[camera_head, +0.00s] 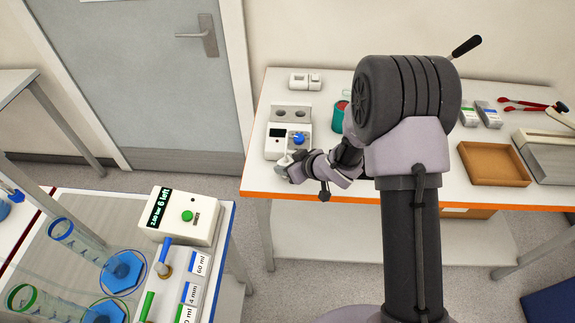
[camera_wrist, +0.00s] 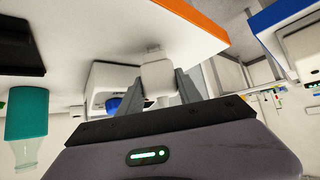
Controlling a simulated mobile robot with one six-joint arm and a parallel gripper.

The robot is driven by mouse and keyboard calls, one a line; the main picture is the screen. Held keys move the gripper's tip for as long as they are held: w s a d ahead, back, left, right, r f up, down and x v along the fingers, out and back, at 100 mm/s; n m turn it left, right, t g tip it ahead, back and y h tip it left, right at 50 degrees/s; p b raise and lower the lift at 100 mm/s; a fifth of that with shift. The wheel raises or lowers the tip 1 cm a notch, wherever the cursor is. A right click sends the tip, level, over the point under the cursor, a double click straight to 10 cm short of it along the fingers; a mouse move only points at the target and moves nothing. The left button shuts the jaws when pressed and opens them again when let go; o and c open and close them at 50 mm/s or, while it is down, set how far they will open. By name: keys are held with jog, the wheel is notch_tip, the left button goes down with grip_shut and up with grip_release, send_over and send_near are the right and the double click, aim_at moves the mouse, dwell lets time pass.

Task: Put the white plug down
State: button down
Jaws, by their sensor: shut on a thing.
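My gripper (camera_head: 287,167) is at the front left of the white table, by its orange edge. In the wrist view my gripper (camera_wrist: 160,90) has its two grey fingers on either side of the white plug (camera_wrist: 157,74), shut on it. The plug is close to the white table top; I cannot tell whether it touches it. In the head view the plug is too small and too covered by my gripper to make out clearly.
A white device with a blue knob (camera_head: 275,145) stands just behind my gripper; it also shows in the wrist view (camera_wrist: 100,78). A teal container (camera_head: 338,120) stands to the right, partly behind my arm. A wooden tray (camera_head: 464,181) lies further right. The table's orange edge (camera_head: 262,193) is near.

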jog(key=c, duration=0.8)
grip_release()
jog(key=s+d+r+m+t+h+p, duration=0.1)
jog(key=s+d+r+m+h+p, duration=0.25)
jog(key=d+r, duration=0.7)
jog(key=s+d+r+m+t+h, duration=0.1)
jog(key=s+d+r+m+h, duration=0.4)
jog(key=r, duration=0.9)
jog(key=s+a+r+m+g+y, duration=0.1)
jog(key=s+r, duration=0.1)
jog(key=s, duration=0.5)
jog(key=s+a+r+m+g+y, duration=0.1)
jog(key=s+r+m, duration=0.1)
jog(key=s, duration=0.6)
jog(key=s+a+r+m+g+y, duration=0.1)
jog(key=s+r+y, duration=0.1)
jog(key=s, duration=0.5)
jog(key=shift+s+a+m, duration=0.2)
jog(key=shift+s+m, duration=0.05)
